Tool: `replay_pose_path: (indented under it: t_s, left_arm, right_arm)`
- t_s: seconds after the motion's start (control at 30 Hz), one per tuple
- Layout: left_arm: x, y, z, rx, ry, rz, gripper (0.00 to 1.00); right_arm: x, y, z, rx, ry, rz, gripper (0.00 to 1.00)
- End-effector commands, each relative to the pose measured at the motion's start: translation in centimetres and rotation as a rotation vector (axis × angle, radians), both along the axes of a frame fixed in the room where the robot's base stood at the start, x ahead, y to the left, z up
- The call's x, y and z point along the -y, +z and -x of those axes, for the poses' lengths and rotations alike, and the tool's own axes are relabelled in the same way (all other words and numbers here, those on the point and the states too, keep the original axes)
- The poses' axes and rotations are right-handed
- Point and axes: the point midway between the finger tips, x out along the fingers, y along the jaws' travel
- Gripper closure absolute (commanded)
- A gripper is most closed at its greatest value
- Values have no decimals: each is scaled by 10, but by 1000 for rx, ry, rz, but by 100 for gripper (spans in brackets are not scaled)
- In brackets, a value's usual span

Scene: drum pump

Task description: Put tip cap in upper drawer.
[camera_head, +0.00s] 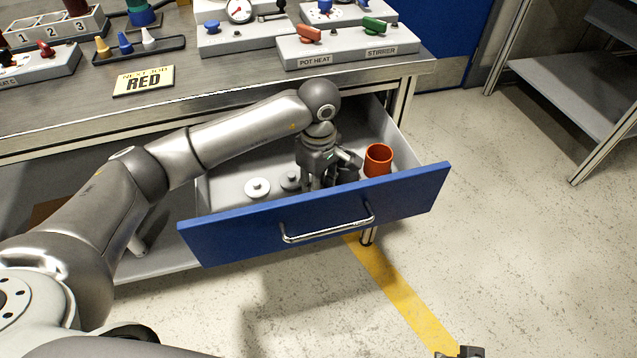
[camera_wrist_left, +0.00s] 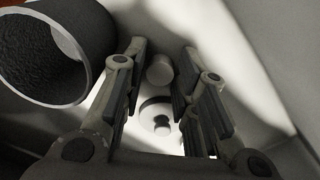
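The upper drawer (camera_head: 408,198) with the blue front is pulled open. My left gripper (camera_head: 320,184) reaches down inside it. In the left wrist view my left gripper (camera_wrist_left: 162,48) has its fingers apart. A small pale round piece (camera_wrist_left: 160,70), possibly the tip cap, shows between them with a gap on both sides. I cannot tell for sure what it is or how far below the fingertips it lies. A pale disc with a knob (camera_wrist_left: 161,126) shows below it. My right gripper (camera_head: 460,352) is only partly in view at the bottom edge.
The drawer also holds a white knobbed disc (camera_head: 257,187), a grey knobbed disc (camera_head: 290,180) and an orange cup (camera_head: 378,159). A dark, open cylinder (camera_wrist_left: 50,55) stands close to one finger. The bench above carries a "RED" sign (camera_head: 143,81) and control boxes (camera_head: 350,48).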

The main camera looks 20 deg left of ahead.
Motion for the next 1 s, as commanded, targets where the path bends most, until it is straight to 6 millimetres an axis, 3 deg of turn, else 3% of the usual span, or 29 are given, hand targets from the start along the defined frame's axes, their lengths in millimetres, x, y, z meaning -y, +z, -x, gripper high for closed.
replay_pose_path:
  t_s: [0.23,0.7,1.0]
  left_arm:
    - [0,4,0,0,0,0,72]
    - [0,102,-1,4,0,-1,72]
    - [0,123,0,0,0,0,72]
  right_arm:
    - [0,-2,-2,4,1,0,69]
    - [-2,-51,-3,-26,5,1,69]
    - [-2,-60,-3,-29,7,1,69]
